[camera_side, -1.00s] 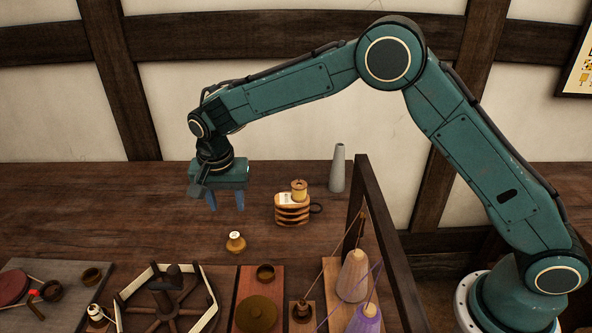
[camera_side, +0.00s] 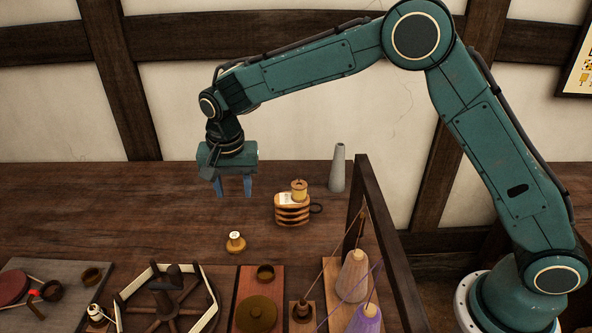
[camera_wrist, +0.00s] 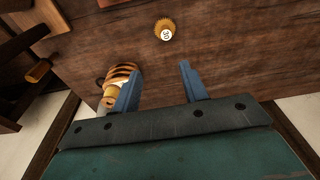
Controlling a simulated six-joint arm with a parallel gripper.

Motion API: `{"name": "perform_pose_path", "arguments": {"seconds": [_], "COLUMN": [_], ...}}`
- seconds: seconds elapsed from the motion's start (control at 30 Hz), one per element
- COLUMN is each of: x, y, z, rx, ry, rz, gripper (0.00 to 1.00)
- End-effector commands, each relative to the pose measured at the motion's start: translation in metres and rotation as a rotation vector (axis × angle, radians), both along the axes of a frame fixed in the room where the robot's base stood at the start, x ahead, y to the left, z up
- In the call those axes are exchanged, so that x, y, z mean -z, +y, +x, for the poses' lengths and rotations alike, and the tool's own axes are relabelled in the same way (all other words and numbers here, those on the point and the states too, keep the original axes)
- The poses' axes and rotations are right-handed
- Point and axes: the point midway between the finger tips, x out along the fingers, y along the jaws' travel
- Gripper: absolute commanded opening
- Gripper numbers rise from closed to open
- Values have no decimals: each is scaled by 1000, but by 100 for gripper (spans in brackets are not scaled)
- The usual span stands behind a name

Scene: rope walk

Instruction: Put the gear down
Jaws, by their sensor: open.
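The gear (camera_side: 236,243) is a small brass, round piece with a pale top, standing on the brown table. In the wrist view the gear (camera_wrist: 165,30) shows a toothed-looking rim and a dark mark on its pale centre. My gripper (camera_side: 233,194) is open and empty, raised above the table, above and behind the gear in the side view. In the wrist view both blue fingers of my gripper (camera_wrist: 159,72) are apart, with bare wood between them. The gear lies beyond the fingertips, clear of them.
A striped wooden block (camera_side: 292,213) with a spool (camera_side: 299,190) on it stands right of my gripper. A grey cone (camera_side: 338,168) stands behind it. A dark upright frame (camera_side: 385,235) bounds the right side. A wheel (camera_side: 166,300) and boards with several cones and pots fill the front.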

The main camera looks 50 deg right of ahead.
Motion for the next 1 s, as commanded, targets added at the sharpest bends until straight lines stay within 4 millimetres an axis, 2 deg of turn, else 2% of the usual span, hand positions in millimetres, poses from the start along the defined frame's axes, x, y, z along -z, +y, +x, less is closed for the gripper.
{"name": "perform_pose_path", "arguments": {"seconds": [0.2,0.5,0.7,1.0], "x": [-50,-109,-137,-162], "y": [-31,-76,-102,-134], "z": [-25,-76,-117,-185], "rx": [-79,-208,-294,-422], "ry": [-34,-86,-123,-181], "rz": [13,17,11,-12], "gripper": [43,43,43,43]}}
